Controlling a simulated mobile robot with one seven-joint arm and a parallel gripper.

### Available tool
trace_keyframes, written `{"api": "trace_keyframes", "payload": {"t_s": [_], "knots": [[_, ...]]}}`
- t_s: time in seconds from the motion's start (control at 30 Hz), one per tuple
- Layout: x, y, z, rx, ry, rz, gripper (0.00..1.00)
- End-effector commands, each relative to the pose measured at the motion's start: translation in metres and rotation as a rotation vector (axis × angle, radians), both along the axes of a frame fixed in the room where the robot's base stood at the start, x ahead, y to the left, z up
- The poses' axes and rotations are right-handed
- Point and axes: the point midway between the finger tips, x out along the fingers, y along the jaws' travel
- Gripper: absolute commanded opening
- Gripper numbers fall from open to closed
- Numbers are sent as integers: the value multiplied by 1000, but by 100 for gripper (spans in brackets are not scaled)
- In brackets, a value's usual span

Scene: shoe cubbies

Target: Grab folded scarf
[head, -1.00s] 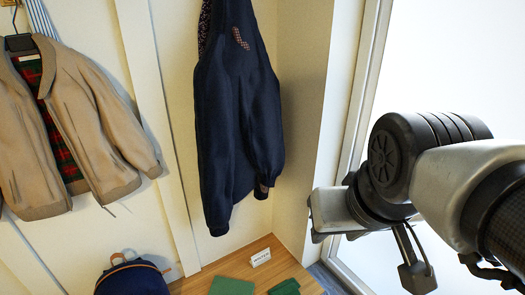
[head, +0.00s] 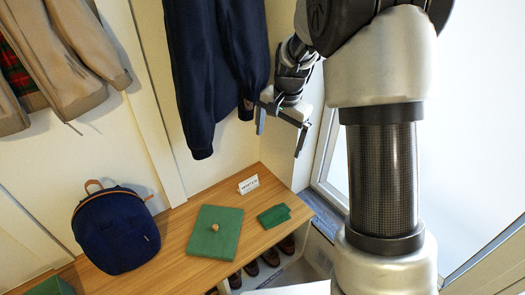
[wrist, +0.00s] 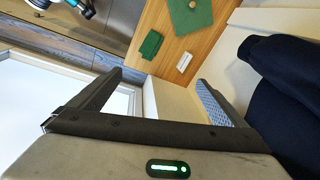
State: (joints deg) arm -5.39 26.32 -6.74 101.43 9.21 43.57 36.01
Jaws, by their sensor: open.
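A small dark green folded cloth, which looks like the folded scarf (head: 273,215), lies on the right end of the wooden bench top (head: 180,225). My gripper (head: 281,128) is open and empty, above and behind the scarf near the wall corner, beside the navy jacket's hem. In the wrist view, my gripper's fingers (wrist: 160,77) are spread apart with nothing between them.
A larger green square item (head: 216,232) with a tan knob lies left of the scarf. A navy backpack (head: 115,230) sits further left. The navy jacket (head: 215,70) hangs close to my gripper. Shoes (head: 270,257) are under the bench.

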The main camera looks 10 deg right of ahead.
Motion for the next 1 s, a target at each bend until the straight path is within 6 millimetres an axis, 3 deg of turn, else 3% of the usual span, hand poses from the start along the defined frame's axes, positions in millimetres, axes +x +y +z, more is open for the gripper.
{"api": "trace_keyframes", "payload": {"t_s": [0.03, 0.1, 0.2, 0.33, 0.43, 0.67, 1.0], "knots": [[12, 1, -51, 0, 33, -40, 96], [26, 2, -102, -2, 65, -101, 96], [40, 1, -172, -9, 105, -185, 96], [47, 1, -244, -21, 143, -264, 96], [48, 1, -277, -27, 159, -304, 96], [47, 1, -311, -31, 170, -328, 96], [47, 0, -385, -32, 171, -327, 96]]}}
